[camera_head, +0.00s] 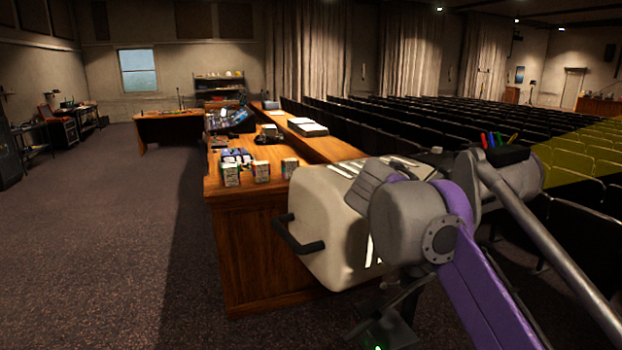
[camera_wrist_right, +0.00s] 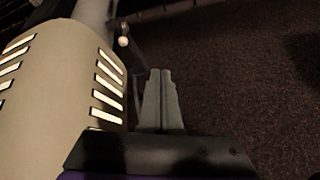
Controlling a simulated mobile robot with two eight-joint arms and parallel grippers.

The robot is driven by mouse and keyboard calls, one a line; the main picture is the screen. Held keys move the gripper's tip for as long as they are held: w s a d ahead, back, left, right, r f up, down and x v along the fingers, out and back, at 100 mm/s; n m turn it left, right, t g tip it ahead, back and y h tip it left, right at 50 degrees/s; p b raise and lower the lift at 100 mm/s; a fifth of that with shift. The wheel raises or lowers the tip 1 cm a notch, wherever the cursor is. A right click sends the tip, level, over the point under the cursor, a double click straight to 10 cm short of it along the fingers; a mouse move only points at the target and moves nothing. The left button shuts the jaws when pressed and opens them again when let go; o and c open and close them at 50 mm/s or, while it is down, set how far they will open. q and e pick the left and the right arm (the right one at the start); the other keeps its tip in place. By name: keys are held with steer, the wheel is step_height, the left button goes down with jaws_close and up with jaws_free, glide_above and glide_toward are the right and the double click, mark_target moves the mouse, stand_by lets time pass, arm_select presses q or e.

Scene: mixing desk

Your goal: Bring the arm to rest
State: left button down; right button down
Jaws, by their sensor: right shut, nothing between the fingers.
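My right arm, grey and purple, comes in from the right in the head view and is folded in close. My right gripper shows in the right wrist view (camera_wrist_right: 160,75), with its two grey fingers together and nothing between them. The fingers point out over the dark carpet (camera_wrist_right: 235,70). A cream slotted housing lies just left of the fingers in that view; it looks like part of my own body. In the head view the gripper is low in the picture, dark and hard to make out. My left gripper is not in view.
A wooden mixing desk (camera_head: 262,212) stands ahead, with small boxes (camera_head: 231,175) and a console (camera_head: 230,118) on it. Rows of dark seats (camera_head: 430,135) fill the right. A second wooden desk (camera_head: 167,125) stands further back. Carpet on the left (camera_head: 100,230) is clear.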

steer(key=s+a+f+m+y, duration=0.2)
steer(key=s+f+m, duration=0.4)
steer(key=f, duration=0.6)
steer(key=s+a+f+m+y, duration=0.2)
steer(key=s+f+m+y, duration=0.2)
steer(key=s+f+m, duration=0.3)
steer(key=s+a+f+m+y, duration=0.3)
steer(key=s+f+m, duration=0.3)
steer(key=f, duration=1.2)
steer(key=s+y, duration=0.1)
steer(key=s, duration=0.2)
steer(key=shift+s, duration=0.2)
